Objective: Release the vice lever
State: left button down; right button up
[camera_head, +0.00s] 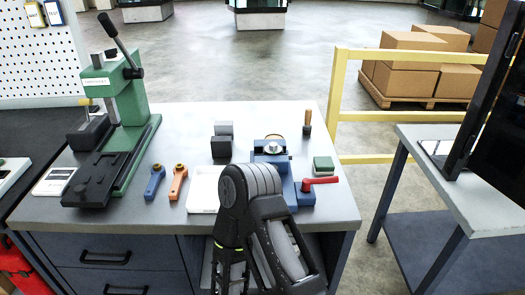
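A blue vice (271,157) stands near the right end of the grey workbench. Its red lever (320,183) points to the right, roughly level, from the front right of the vice. A dark grey arm of mine rises from the bottom edge and covers the front left part of the vice. I cannot tell whether it touches the vice.
A green lever press (123,90) stands on the bench's left. Blue (154,183) and orange (178,183) handles, a white tray (203,190), dark blocks (222,143) and a green-topped block (323,164) lie around. A yellow rail (336,95) stands behind.

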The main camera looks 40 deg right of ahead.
aim_at(306, 183)
jog(key=z, duration=1.9)
jog(key=l, duration=0.95)
